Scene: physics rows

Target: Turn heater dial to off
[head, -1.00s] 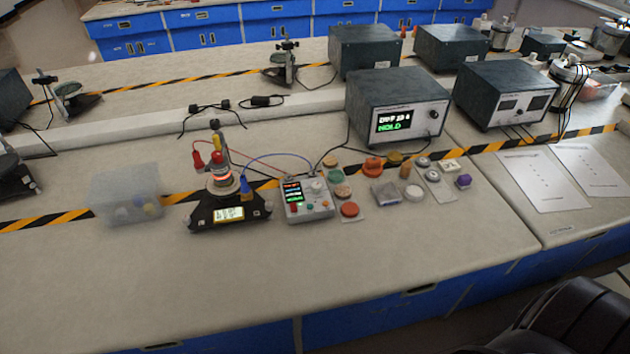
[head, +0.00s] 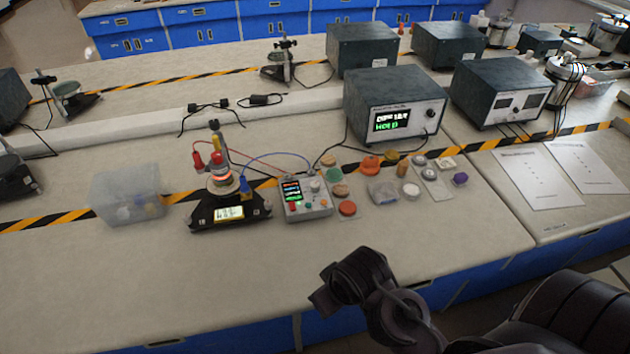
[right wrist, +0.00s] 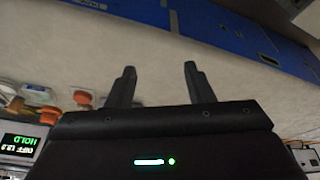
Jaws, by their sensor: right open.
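The small grey control box (head: 306,202) stands on the bench, with a lit display on its left side and a pale round dial (head: 315,186) at its upper right. Coloured buttons sit along its lower edge. The dial's pointer is too small to read. Left of the box, the heater apparatus (head: 222,184) on a black base has a glowing orange ring and clipped leads. My right gripper (right wrist: 160,85) is open and empty in the right wrist view. In the head view my right arm is at the bottom, in front of and right of the box, well apart from it. My left gripper is out of view.
A clear bin (head: 126,196) stands at the left. Loose coloured pieces (head: 347,208) lie just right of the box. A large dark instrument (head: 396,108) showing HOLD stands behind. Red and blue leads run between heater and box. The bench front is clear.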

